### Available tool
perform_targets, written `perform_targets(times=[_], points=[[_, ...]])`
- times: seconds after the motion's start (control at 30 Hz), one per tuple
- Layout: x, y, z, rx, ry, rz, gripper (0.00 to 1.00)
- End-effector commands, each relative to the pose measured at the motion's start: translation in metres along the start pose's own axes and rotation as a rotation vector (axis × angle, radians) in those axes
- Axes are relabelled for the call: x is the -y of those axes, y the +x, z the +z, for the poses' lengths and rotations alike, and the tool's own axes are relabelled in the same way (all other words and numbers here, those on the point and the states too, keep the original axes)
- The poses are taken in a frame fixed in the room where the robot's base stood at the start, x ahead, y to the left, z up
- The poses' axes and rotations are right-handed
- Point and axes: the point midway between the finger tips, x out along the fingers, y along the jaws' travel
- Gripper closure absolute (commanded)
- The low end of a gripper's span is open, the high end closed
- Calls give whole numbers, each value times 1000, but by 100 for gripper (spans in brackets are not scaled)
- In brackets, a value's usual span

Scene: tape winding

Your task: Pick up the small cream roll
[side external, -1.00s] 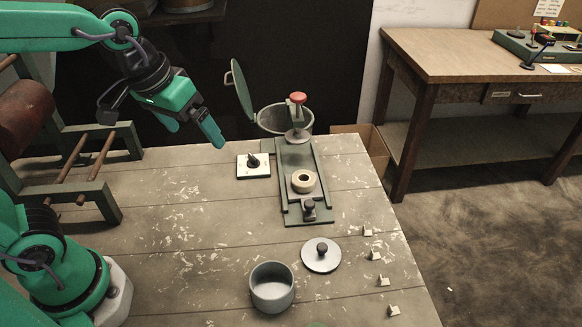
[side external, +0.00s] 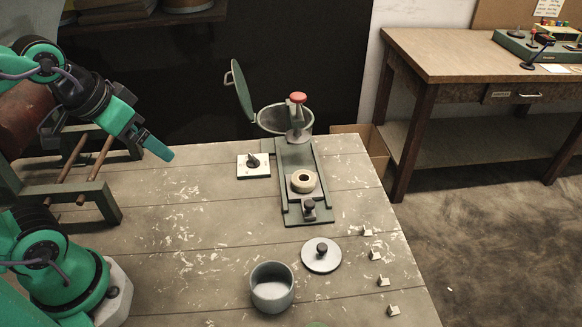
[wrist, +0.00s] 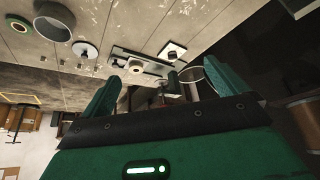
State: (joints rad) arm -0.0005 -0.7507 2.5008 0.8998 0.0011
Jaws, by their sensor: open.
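The small cream roll (side external: 304,180) lies flat, hole up, on the green slide fixture (side external: 288,213) at the back right of the table. A red-knobbed press (side external: 298,108) stands behind it and a dark-knobbed stop (side external: 310,208) in front. My gripper (side external: 158,146) is open and empty, above the table at the far left, well away from the roll. In the wrist view, both green fingers are spread and the roll (wrist: 137,65) shows beyond the left finger.
A white plate with a black knob (side external: 253,165) sits left of the fixture. A grey pot (side external: 272,289) and its lid (side external: 321,255) stand in front. Several small cream pieces (side external: 375,255) lie along the right edge. An open bin (side external: 271,120) is behind. The table's left middle is clear.

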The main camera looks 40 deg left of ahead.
Motion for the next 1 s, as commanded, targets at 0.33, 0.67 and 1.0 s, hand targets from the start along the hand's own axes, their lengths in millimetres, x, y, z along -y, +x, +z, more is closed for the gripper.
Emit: perform_targets(times=[0.33,0.67,1.0], points=[[0,0,0,0,0,0,2],[0,0,0,0,-1,0,22],[-1,0,-5,8,-3,2,22]])
